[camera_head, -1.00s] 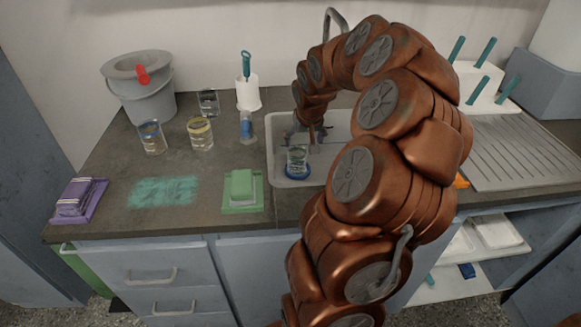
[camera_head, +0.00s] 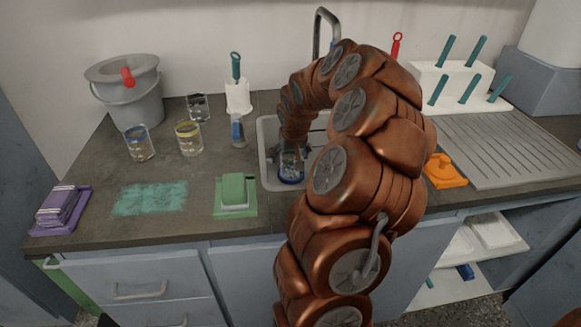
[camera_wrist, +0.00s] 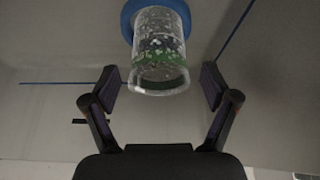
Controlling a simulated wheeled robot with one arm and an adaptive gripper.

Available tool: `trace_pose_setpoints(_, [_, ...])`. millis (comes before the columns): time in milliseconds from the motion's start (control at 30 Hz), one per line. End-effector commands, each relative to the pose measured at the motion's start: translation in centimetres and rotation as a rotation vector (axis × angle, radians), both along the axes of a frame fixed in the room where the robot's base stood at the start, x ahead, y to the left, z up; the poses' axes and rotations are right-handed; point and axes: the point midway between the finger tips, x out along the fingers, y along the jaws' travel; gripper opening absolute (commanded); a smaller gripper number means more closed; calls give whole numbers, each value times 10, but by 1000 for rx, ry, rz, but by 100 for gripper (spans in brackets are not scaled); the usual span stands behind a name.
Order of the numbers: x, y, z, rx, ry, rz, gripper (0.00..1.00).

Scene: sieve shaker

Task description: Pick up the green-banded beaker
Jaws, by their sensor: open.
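In the wrist view, the green-banded beaker (camera_wrist: 158,48) is clear glass with a green band and pale spots on its wall. It stands on a round blue base (camera_wrist: 129,20). My gripper (camera_wrist: 161,85) is open, with one finger on each side of the beaker's near end, and gaps show between fingers and glass. In the head view, the beaker (camera_head: 291,166) is in the sink on the blue base (camera_head: 291,180), with my gripper (camera_head: 280,152) close beside it and partly hidden by my arm. The green band is not clear in the head view.
The sink (camera_head: 268,178) has raised walls around the beaker, and a faucet (camera_head: 318,30) rises behind it. On the counter to the left stand a blue-rimmed beaker (camera_head: 139,145), a yellow-banded beaker (camera_head: 189,140), another beaker (camera_head: 198,107) and a green sponge (camera_head: 234,190). A grey bucket (camera_head: 130,95) stands farther back.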

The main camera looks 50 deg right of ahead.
Motion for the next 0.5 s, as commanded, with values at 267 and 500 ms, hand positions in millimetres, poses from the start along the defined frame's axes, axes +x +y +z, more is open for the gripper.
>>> trace_pose_setpoints(267, [9,-8,-27,0,1,0,86])
trace_pose_setpoints(500, [9,-9,-27,0,0,-1,84])
